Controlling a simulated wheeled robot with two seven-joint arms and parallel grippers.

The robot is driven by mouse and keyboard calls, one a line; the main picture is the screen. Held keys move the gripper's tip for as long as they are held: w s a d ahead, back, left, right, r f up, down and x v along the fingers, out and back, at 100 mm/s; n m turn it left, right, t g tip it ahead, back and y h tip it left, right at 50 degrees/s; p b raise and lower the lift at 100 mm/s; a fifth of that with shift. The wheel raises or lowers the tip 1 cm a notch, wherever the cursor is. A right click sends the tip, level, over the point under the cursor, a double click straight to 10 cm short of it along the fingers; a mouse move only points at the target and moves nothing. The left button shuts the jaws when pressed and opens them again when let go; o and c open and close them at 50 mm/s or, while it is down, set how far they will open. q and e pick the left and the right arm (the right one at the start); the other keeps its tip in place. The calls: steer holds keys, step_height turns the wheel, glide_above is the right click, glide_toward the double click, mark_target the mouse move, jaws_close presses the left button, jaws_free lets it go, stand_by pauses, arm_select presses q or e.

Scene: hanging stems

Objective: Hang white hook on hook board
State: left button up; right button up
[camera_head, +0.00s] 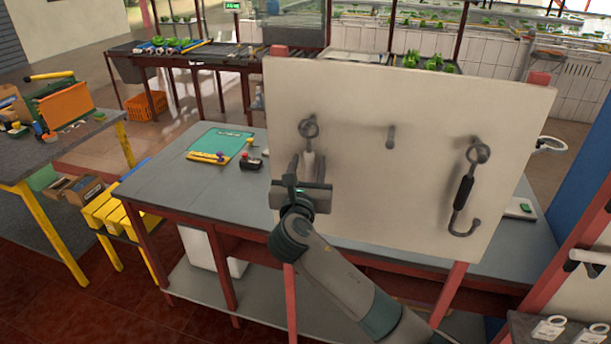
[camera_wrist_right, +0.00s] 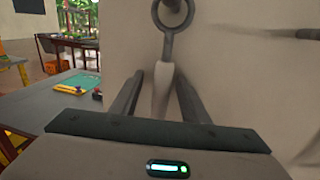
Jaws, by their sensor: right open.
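The white hook hangs by its metal ring on the left peg of the hook board (camera_head: 430,110). Its pale handle (camera_head: 308,162) shows between my right gripper's fingers. My right gripper (camera_head: 302,168) is in front of the board's left side and covers the hook's lower part. In the right wrist view the white hook (camera_wrist_right: 163,88) hangs upright, and the fingers of my right gripper (camera_wrist_right: 158,88) stand open on either side of its handle, with gaps visible. My left gripper is out of view.
A black-handled hook (camera_head: 464,190) hangs on the board's right peg. The middle peg (camera_head: 390,137) is bare. Behind the board is a grey workbench (camera_head: 190,185) with a green mat (camera_head: 222,143) on it. A yellow-legged table (camera_head: 50,150) stands at the left.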

steer(key=s+a+b, duration=0.2)
steer(key=s+b, duration=0.3)
steer(key=s, duration=1.2)
steer(key=shift+a, duration=0.35)
